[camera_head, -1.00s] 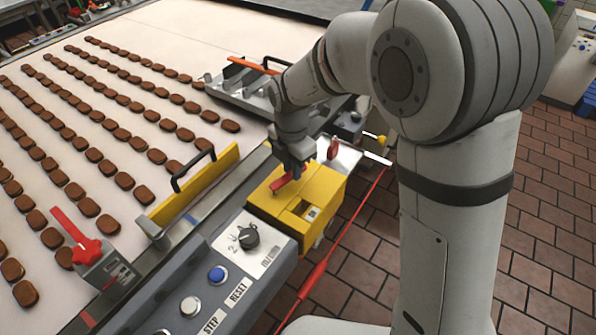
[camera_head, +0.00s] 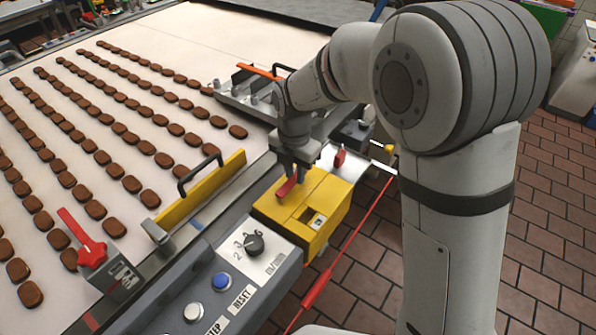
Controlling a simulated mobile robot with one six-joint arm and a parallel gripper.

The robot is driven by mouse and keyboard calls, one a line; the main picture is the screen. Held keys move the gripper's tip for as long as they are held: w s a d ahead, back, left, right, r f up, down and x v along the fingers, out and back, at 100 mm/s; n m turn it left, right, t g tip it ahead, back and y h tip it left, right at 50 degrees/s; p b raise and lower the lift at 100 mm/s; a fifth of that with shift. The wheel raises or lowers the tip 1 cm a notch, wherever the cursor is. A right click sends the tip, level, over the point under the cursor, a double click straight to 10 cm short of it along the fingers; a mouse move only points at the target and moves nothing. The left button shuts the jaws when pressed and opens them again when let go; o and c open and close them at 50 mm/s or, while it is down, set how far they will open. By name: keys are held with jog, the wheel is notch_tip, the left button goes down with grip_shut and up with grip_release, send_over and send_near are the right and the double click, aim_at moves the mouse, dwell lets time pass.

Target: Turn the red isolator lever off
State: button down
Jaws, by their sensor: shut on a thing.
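The red isolator lever (camera_head: 287,188) sits on top of the yellow isolator box (camera_head: 318,205) at the end of the grey control panel. My gripper (camera_head: 295,176) points down over the box and is shut on the lever. The fingers hide the lever's far end. The lever's near end shows, pointing towards the lower left. Any on or off marks on the box are too small to read.
The panel carries a black rotary knob (camera_head: 254,243), a blue button (camera_head: 221,281) and a white button (camera_head: 193,312). A second red lever (camera_head: 91,252) stands at left by the conveyor (camera_head: 150,35) with rows of brown biscuits. A yellow guard (camera_head: 200,190) and a red cable (camera_head: 345,254) flank the box.

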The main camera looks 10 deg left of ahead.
aim_at(294, 179)
jog(key=c, duration=1.5)
grip_release()
jog(key=shift+s+a, duration=0.15)
jog(key=shift+s, duration=0.2)
jog(key=shift+o, duration=1.1)
jog(key=shift+w, duration=0.15)
jog(key=shift+r, duration=0.25)
notch_tip(294, 179, up, 7)
jog(key=shift+r, duration=0.1)
